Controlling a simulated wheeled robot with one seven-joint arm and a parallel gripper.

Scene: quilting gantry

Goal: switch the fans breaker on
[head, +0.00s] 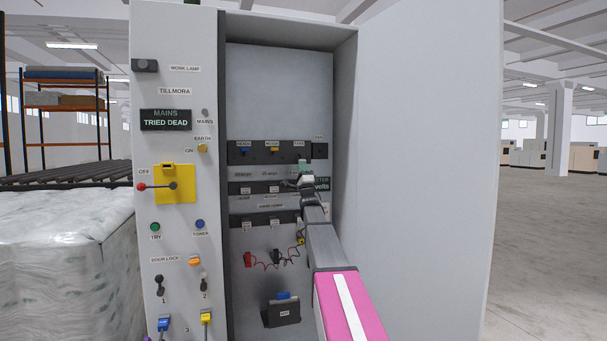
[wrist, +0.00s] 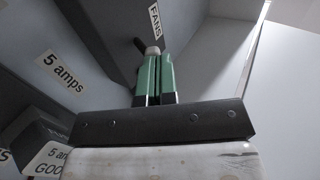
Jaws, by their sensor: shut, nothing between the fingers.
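The fans breaker is at the right end of the upper dark breaker strip (head: 260,153) inside the open cabinet. Its FANS label (wrist: 154,20) shows in the wrist view. A small dark lever (wrist: 139,44) with a pale rounded base stands below that label, just beyond my fingertips. My gripper (head: 304,165) has green fingers and is raised to the strip's right end, covering part of it in the head view. In the wrist view its fingers (wrist: 153,62) are shut together and empty, right at the lever's base. I cannot tell whether they touch it.
Lower strips with fuse labels run beneath. The open cabinet door (head: 430,150) stands close on the right. The display (head: 166,119) reads MAINS TRIED DEAD. Red and black leads hang below.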

